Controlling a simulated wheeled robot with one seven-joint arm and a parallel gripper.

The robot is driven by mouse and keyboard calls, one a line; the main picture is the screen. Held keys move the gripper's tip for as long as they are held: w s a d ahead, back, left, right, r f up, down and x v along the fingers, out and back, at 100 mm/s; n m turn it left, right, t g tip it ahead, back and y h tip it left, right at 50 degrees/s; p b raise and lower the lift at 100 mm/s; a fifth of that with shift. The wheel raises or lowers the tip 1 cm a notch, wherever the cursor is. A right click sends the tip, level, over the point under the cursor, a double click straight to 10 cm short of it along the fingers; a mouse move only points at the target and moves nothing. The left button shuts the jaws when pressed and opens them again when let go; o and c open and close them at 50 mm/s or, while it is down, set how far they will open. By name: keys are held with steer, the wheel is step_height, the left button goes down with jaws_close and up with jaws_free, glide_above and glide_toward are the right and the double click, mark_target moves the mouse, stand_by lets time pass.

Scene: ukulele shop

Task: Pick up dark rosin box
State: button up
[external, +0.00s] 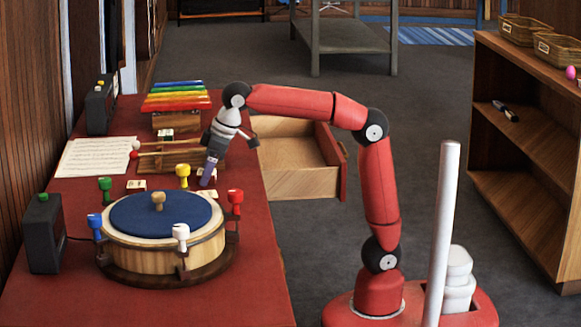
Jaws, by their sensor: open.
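My gripper (229,148) is open above the right side of the red table (245,255), pointing down with its dark fingers apart. A small upright purple block (209,169) shows just below the left finger. I cannot tell whether it touches the finger. Small white-labelled boxes lie on the table: one (207,194) just below the purple block, one (137,184) further left, and one (165,133) in front of the xylophone. They are too small for me to tell which is the dark rosin box.
A round drum (160,250) with a blue top and coloured pegs fills the near table. A rainbow xylophone (178,97), wooden rack (165,158), sheet music (97,157) and dark speakers (44,233) stand around. An open drawer (300,182) juts out right. Shelves (525,135) stand far right.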

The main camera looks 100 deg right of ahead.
steer(key=c, duration=1.1)
steer(key=shift+o, duration=0.2)
